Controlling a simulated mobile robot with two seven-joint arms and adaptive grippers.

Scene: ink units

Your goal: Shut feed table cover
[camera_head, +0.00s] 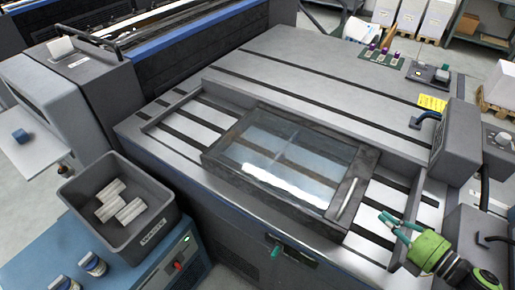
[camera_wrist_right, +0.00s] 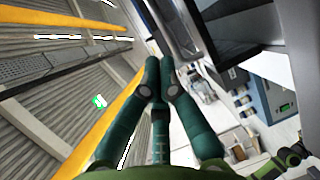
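The feed table cover (camera_head: 290,150) is a clear pane in a dark frame. It lies over the middle of the recessed feed table (camera_head: 200,110), and slatted table shows on both sides of it. A pale bar-shaped handle (camera_head: 347,198) is on the frame's right end. My right gripper (camera_head: 388,224) is to the right of the cover, above the table's right end and apart from the handle. In the right wrist view its green fingers (camera_wrist_right: 160,65) come together at the tips with nothing between them. My left gripper is not in view.
A grey bin (camera_head: 155,225) with pale blocks stands on a blue cabinet at the lower left. A dark upright housing (camera_head: 457,140) stands behind my right gripper. A small green-tipped lever (camera_head: 278,250) sticks out of the machine's front. The top behind the cover is mostly clear.

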